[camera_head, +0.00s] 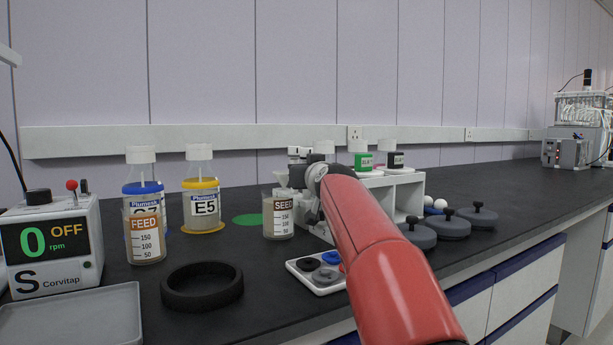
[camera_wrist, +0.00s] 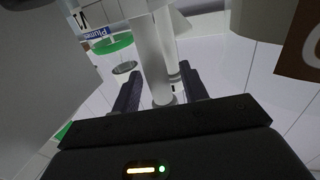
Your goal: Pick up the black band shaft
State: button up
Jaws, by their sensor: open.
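In the wrist view, my gripper (camera_wrist: 159,72) is open, with its two dark fingers apart. A thick pale cylinder (camera_wrist: 152,60) and a slimmer pale shaft with a narrow dark band (camera_wrist: 174,77) show between the fingers. I cannot tell whether either finger touches them, nor for certain that the banded one is the black band shaft. In the head view my red arm reaches over the bench to the white rack (camera_head: 405,192); it hides the gripper's fingers and part of the rack. A black-labelled bottle (camera_head: 396,161) and a green-labelled bottle (camera_head: 363,161) stand at the rack.
The SEED beaker (camera_head: 279,219) stands just left of my arm, with a small white tray (camera_head: 318,287) in front. FEED beaker (camera_head: 146,240), E5 bottle (camera_head: 201,195) and black ring (camera_head: 202,287) are further left. Dark discs with knobs (camera_head: 448,228) lie right. The right bench is mostly clear.

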grip_shut()
jog(key=shift+r, duration=0.1)
dwell(0.3)
